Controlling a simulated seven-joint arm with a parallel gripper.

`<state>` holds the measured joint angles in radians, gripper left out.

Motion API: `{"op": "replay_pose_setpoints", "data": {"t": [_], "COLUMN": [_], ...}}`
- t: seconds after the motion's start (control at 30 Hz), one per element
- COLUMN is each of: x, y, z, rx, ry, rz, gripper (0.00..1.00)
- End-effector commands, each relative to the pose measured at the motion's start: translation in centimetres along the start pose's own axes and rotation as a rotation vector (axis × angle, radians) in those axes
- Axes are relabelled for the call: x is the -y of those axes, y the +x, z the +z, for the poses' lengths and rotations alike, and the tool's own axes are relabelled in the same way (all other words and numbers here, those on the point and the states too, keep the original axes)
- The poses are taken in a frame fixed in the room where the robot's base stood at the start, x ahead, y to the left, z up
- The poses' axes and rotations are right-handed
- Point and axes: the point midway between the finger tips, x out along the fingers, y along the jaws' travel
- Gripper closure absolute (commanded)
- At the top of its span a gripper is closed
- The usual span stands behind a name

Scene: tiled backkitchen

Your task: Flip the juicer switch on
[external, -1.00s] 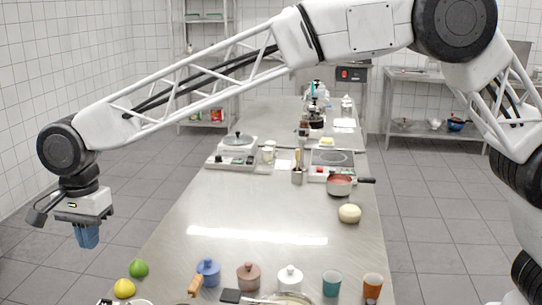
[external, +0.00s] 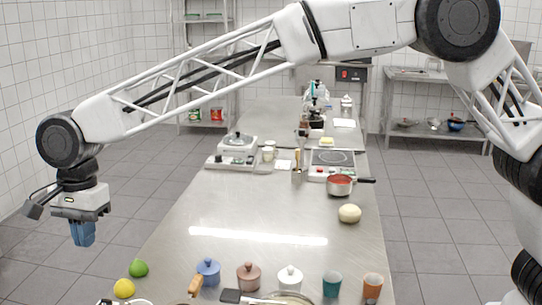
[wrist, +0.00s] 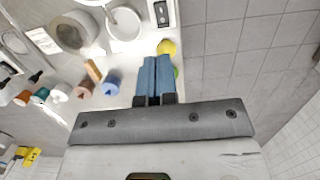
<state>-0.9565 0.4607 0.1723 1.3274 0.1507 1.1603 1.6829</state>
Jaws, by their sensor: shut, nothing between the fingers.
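A dark switch on a pale panel (wrist: 162,12) shows at the top edge of the wrist view. Next to it is a white ring-shaped part (wrist: 125,23), which looks like part of the juicer; the frame cuts it off. In the external view only a sliver of white and dark parts (external: 140,302) shows at the bottom edge, and the switch cannot be made out. My gripper (external: 82,242) hangs pointing down, left of the counter and above the floor in that view. Its blue fingers (wrist: 155,60) are together and empty, apart from the switch. The switch's position cannot be told.
A yellow lemon (external: 123,288) and a green lime (external: 138,268) lie at the counter's near left edge. A blue pot (external: 208,271), a pink pot (external: 248,277) and a white pot (external: 290,279) stand to their right. The middle of the counter (external: 220,215) is mostly clear.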

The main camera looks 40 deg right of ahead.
Motion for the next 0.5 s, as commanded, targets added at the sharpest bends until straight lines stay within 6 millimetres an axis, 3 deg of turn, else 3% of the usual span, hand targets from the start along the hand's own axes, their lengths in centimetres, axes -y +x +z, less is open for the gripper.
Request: {"op": "replay_pose_setpoints", "data": {"t": [0.27,0.5], "x": [0.0,0.0], "y": [0.2,1.5], "z": [0.0,0.0], "rx": [0.000,-0.001], "ry": [0.000,0.001], "rz": [0.001,0.003], "gripper": [1.00,1.00]}}
